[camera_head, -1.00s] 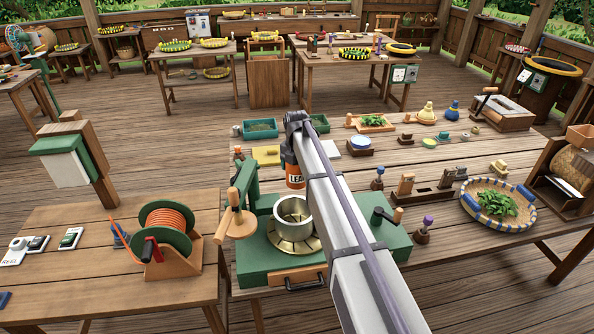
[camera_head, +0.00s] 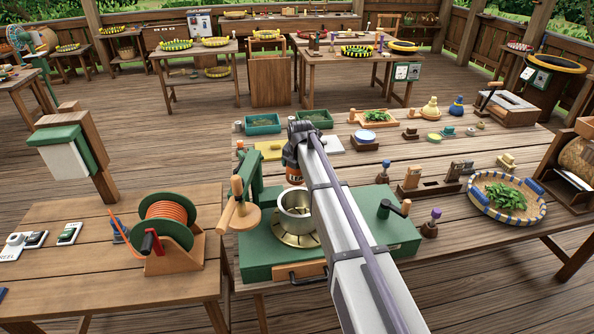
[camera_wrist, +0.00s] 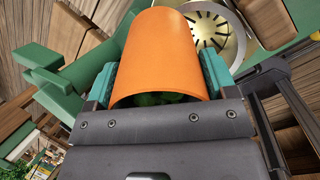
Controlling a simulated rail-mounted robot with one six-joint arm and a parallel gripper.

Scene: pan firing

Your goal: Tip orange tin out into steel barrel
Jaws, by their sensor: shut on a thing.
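The orange tin (camera_head: 294,179) is in my gripper (camera_head: 300,160), just above and behind the steel barrel (camera_head: 293,225) in the head view. In the wrist view the orange tin (camera_wrist: 158,50) fills the middle, held between the teal pads of my gripper (camera_wrist: 158,82). Green leaf shows inside the tin's near end. The steel barrel stands upright on the green machine, over a slotted brass plate (camera_head: 298,240). My arm covers part of the tin, and I cannot tell its exact tilt. No leaf is seen falling.
The green machine (camera_head: 262,262) has a wooden-handled post (camera_head: 240,205) left of the barrel and a crank (camera_head: 395,208) at right. A basket of leaves (camera_head: 507,200) lies further right. An orange reel (camera_head: 165,225) stands on the left table.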

